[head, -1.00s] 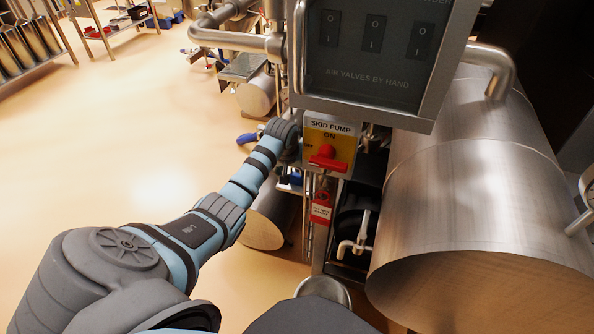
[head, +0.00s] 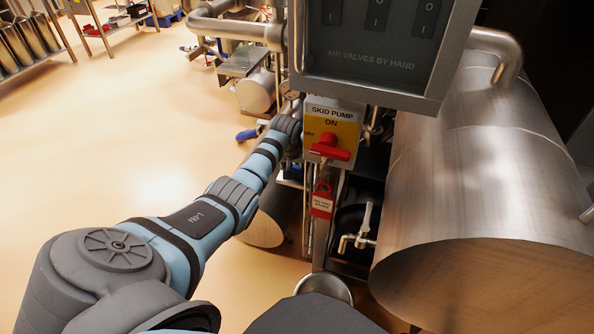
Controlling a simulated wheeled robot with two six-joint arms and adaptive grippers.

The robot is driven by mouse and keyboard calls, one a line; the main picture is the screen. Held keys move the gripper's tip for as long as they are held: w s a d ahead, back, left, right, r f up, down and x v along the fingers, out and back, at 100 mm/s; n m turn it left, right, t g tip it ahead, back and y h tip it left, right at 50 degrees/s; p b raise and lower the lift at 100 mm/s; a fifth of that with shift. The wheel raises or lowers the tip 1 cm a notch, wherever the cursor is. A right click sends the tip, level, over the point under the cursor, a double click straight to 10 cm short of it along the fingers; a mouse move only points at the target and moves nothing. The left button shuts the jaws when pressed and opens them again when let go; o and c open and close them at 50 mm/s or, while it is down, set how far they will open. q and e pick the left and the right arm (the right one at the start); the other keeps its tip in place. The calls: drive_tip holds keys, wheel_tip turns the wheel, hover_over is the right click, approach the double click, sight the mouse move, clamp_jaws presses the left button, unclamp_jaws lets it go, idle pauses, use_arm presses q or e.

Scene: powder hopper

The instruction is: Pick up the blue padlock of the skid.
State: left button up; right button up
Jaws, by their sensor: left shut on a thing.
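My left arm reaches in from the left to the skid pump switch box (head: 346,112), which has a yellow plate and a red handle (head: 328,147). My left gripper (head: 298,108) is at the box's left side. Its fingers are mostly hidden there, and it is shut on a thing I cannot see. I cannot make out a blue padlock clearly. A small bluish patch (head: 292,172) shows below the wrist, too small to identify. My right gripper is not in view.
A dark control panel (head: 372,50) overhangs the box. A large steel tank (head: 480,180) fills the right. Pipes and a small valve (head: 362,228) crowd the space below. A steel bowl (head: 325,288) sits low in the middle. The floor at left is open.

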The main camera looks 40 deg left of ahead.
sight(296, 165)
use_arm(q)
drive_tip(key=shift+r+p, duration=0.3)
drive_tip(key=shift+r, duration=0.1)
wheel_tip(296, 165, up, 3)
drive_tip(key=shift+w+f+p, duration=0.1)
drive_tip(key=shift+p, duration=0.6)
drive_tip(key=shift+s+d+p, duration=0.15)
drive_tip(key=shift+s+p, duration=0.3)
drive_tip(key=shift+s, duration=0.1)
drive_tip(key=s+d+p, duration=0.3)
drive_tip(key=s, duration=0.5)
drive_tip(key=s+d+p, duration=0.3)
drive_tip(key=s, duration=0.4)
drive_tip(key=shift+s+d, duration=0.25)
drive_tip(key=shift+s, duration=0.15)
drive_tip(key=shift+r, duration=0.2)
